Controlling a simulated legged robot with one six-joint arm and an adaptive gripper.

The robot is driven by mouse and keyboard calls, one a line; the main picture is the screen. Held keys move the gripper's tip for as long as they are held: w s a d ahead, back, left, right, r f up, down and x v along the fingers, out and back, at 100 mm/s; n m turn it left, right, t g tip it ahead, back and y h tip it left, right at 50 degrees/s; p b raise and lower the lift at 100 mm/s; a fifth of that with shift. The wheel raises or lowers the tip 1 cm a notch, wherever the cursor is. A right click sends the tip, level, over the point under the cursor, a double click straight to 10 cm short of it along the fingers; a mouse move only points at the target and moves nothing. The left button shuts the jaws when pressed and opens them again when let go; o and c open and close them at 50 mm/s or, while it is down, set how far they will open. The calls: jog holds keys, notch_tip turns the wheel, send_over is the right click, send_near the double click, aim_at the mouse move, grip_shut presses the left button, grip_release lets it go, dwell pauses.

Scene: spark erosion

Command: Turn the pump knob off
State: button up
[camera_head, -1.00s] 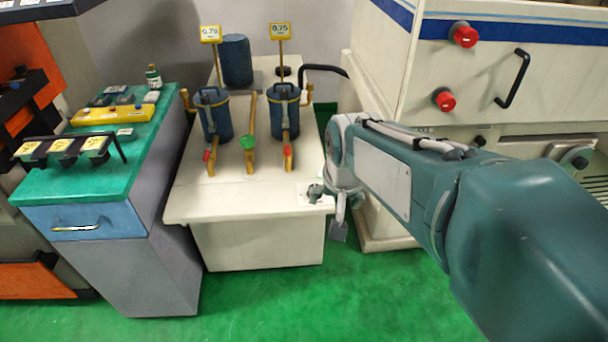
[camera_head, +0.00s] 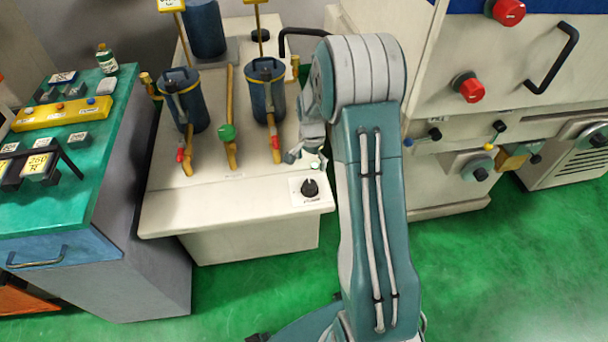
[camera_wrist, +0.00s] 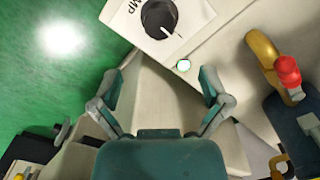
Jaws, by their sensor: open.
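The pump knob (camera_head: 309,188) is a black round dial on a white label at the front right corner of the cream tank unit (camera_head: 190,215). In the wrist view the knob (camera_wrist: 159,18) shows at the top, with a white pointer mark and the letters "MP" beside it. My gripper (camera_wrist: 160,95) is open and empty, its two fingers apart, and the knob lies beyond the fingertips. In the head view my gripper (camera_head: 305,155) is partly hidden by my arm and is just behind the knob, apart from it.
A green-topped cabinet (camera_head: 85,170) is at left. A cream machine with red knobs (camera_head: 470,88) is at right. Green floor lies in front.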

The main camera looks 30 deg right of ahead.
aim_at(310, 184)
notch_tip(310, 184, down, 11)
jog(key=shift+s+a+r, duration=0.1)
jog(key=shift+r, duration=0.05)
dwell(0.4)
jog(key=c, duration=1.1)
